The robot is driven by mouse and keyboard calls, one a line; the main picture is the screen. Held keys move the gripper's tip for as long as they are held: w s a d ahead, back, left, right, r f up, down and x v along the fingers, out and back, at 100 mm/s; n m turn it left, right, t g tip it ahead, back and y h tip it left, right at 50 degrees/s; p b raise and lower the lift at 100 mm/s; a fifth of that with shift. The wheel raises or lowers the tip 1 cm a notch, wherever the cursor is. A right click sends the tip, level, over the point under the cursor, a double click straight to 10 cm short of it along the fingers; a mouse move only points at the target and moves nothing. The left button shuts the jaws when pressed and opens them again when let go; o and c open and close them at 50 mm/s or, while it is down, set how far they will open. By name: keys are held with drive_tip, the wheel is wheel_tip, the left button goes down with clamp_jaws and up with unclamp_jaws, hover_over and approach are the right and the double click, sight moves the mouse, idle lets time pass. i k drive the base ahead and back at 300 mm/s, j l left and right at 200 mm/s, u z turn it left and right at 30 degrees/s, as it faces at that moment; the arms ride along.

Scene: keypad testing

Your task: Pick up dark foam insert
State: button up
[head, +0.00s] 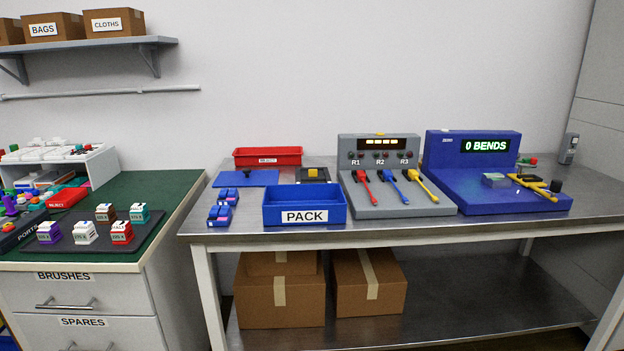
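No piece can be made out for certain as the dark foam insert. A small dark square piece with yellow on it (315,175) lies behind the blue PACK tray (305,216) on the metal bench; its material is too small to tell. The PACK tray's inside looks blue, with nothing dark visible in it. On the green-topped desk at left, a flat dark mat (65,257) lies under several small coloured blocks. My gripper is not in view.
On the metal bench (595,208) stand a red tray (267,156), a blue plate (232,178), blue blocks (220,215), a grey station with three coloured probes (379,148) and a blue bend tester (440,150). Cardboard boxes (280,301) sit on the lower shelf.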

sight(303, 174)
drive_tip(key=i+l+u, duration=0.15)
drive_tip(key=i, duration=0.3)
drive_tip(key=i+l+u, duration=0.1)
drive_tip(key=i, duration=0.3)
drive_tip(key=i+l+u, duration=0.15)
drive_tip(key=i, duration=0.3)
drive_tip(key=i+l+u, duration=0.15)
drive_tip(key=i+l, duration=0.15)
drive_tip(key=i, duration=0.1)
